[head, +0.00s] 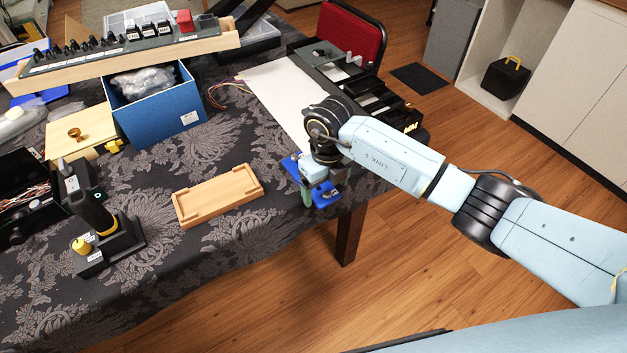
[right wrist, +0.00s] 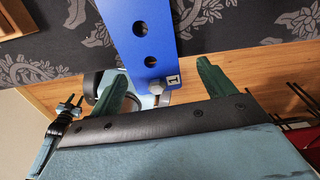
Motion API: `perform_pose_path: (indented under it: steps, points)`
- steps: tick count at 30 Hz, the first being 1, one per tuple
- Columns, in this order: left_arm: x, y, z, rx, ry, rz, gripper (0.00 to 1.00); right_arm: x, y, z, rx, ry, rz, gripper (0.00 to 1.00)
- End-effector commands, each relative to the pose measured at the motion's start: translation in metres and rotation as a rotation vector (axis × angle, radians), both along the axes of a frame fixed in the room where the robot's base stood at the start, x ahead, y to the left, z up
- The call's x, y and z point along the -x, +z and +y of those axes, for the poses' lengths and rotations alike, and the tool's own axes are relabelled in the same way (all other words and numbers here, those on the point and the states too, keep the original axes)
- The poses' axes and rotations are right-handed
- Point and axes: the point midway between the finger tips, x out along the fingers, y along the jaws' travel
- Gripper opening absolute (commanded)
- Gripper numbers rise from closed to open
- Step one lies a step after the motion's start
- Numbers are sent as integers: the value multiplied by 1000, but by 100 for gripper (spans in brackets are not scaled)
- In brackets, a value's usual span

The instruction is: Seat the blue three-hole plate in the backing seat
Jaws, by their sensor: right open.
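The blue plate (head: 290,168) lies at the table's edge in the head view, partly hidden under my right gripper (head: 325,190). In the right wrist view the blue plate (right wrist: 143,35) shows two round holes, a small label and a silver knob near its end. The green fingers of my right gripper (right wrist: 162,70) stand apart, one on each side of the plate's end, with gaps. The wooden backing seat (head: 218,196), a shallow tray with raised corner pieces, lies empty on the cloth to the left of the plate. My left gripper is not in view.
A blue box (head: 155,105) with a clear bag stands behind the seat. A black joystick unit (head: 100,225) stands to its left. White paper (head: 275,95) and a black rack (head: 370,95) lie behind my right gripper. Cloth between seat and plate is clear.

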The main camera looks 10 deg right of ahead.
Motion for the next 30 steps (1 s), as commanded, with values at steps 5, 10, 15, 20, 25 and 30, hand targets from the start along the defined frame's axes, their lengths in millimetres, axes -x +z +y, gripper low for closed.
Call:
perform_pose_path:
  steps: [5, 10, 15, 20, 25, 30]
  points:
    - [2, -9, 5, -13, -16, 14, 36, 0, -8, 0, 0, 0, -1, 77]
    - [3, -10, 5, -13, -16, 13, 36, 0, -9, 0, 0, 0, -1, 54]
    - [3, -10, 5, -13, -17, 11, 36, 0, -9, 0, 0, 0, -1, 32]
    - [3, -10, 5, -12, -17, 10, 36, 0, -9, 0, 0, 0, -1, 31]
    - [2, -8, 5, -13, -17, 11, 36, 0, -6, 0, 0, 0, -1, 31]
    - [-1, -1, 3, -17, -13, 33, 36, -1, 7, 0, -1, 0, -2, 31]
